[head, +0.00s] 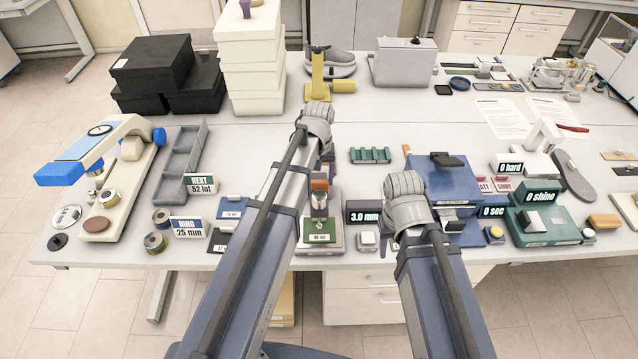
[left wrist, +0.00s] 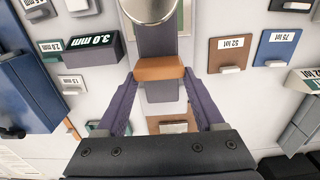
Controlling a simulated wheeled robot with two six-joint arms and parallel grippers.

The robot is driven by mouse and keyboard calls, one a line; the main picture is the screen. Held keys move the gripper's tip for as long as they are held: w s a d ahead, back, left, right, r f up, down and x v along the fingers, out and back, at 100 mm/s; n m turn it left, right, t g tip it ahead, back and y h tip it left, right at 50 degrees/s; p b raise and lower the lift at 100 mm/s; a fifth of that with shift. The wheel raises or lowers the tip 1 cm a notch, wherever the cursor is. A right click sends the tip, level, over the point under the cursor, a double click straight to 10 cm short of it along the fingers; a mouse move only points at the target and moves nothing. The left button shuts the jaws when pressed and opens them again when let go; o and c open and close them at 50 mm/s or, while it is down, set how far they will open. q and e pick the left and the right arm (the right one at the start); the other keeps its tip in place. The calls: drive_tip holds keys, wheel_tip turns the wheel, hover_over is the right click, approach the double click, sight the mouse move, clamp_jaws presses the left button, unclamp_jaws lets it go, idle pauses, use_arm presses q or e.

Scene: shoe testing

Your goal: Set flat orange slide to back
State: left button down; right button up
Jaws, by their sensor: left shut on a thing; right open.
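The orange slide (left wrist: 160,68) is a flat orange block on a dark grey upright of a small instrument. In the left wrist view my left gripper (left wrist: 160,78) has its two purple fingers on either side of the block, shut on it. In the head view the orange slide (head: 319,185) shows just past my left forearm, above the instrument's green-topped base (head: 321,231). My left wrist hides most of that gripper there. My right gripper (head: 390,246) is open, low over the bench front, mostly hidden by its own wrist.
A black 3.0 mm display (head: 364,217) stands right of the instrument. Tagged plates, including a blue one (head: 232,208), lie to its left. A blue device (head: 445,180) stands by my right arm.

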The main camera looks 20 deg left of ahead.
use_arm(q)
drive_tip(key=w+a, duration=0.1)
drive_tip(key=w, duration=0.2)
drive_tip(key=w+a, duration=0.1)
drive_tip(key=w, duration=0.5)
drive_tip(key=shift+w+a, duration=0.3)
drive_tip(key=shift+a, duration=0.1)
drive_tip(key=shift+s, duration=0.15)
drive_tip(key=shift+c, duration=1.7)
unclamp_jaws()
drive_tip(key=shift+f, duration=0.1)
drive_tip(key=o, duration=0.3)
drive_tip(key=shift+o, duration=0.2)
wheel_tip(320, 180, up, 8)
drive_tip(key=p, duration=0.8)
